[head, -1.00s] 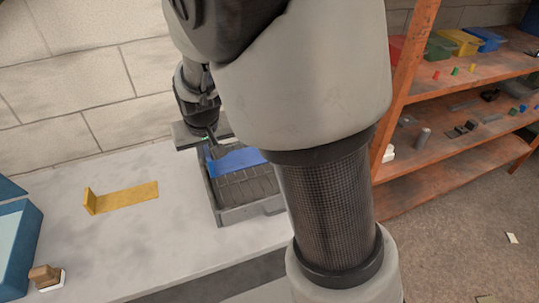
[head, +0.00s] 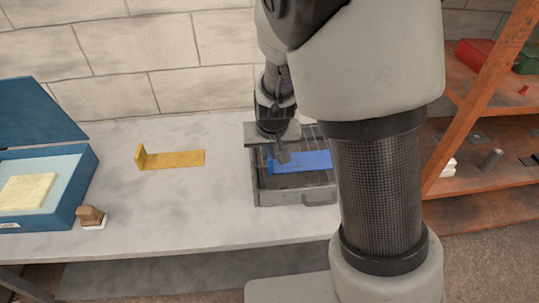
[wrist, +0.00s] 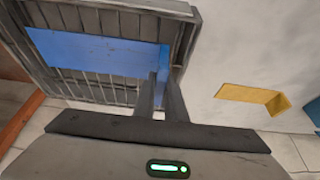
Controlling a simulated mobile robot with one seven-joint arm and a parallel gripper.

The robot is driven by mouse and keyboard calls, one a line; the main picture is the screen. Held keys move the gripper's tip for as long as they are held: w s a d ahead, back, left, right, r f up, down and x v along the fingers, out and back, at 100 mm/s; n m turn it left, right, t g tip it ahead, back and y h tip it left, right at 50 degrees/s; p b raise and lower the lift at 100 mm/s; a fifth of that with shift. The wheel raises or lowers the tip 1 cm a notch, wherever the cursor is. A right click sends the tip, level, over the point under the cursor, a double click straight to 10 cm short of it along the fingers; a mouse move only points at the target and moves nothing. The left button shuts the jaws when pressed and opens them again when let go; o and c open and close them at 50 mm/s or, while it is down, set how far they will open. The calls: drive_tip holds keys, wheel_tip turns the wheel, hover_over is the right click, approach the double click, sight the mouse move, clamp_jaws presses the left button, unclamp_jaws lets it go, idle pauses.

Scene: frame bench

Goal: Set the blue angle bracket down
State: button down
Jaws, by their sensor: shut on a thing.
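The blue angle bracket (head: 304,161) is in the head view, lying along the inside of a grey ribbed tray (head: 283,199) on the bench. In the wrist view the long blue flange (wrist: 95,52) stretches left across the tray's slats. My gripper (head: 283,158) is shut on the bracket's left end, at its short upright flange. The fingers (wrist: 161,95) also show in the wrist view, meeting the bracket's end. I cannot tell whether the bracket touches the tray floor. A yellow angle bracket (head: 173,159) lies on the bench left of the tray; it also shows in the wrist view (wrist: 247,94).
An open blue box (head: 84,193) with a pale yellow block (head: 28,191) stands at the left. A brown-handled stamp-like item (head: 91,216) sits beside it. An orange shelf (head: 480,170) stands at the right. Bench between yellow bracket and tray is clear.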

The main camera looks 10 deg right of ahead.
drive_tip(key=shift+f, duration=0.7)
drive_tip(key=shift+f, duration=0.15)
drive_tip(key=c, duration=1.8)
unclamp_jaws()
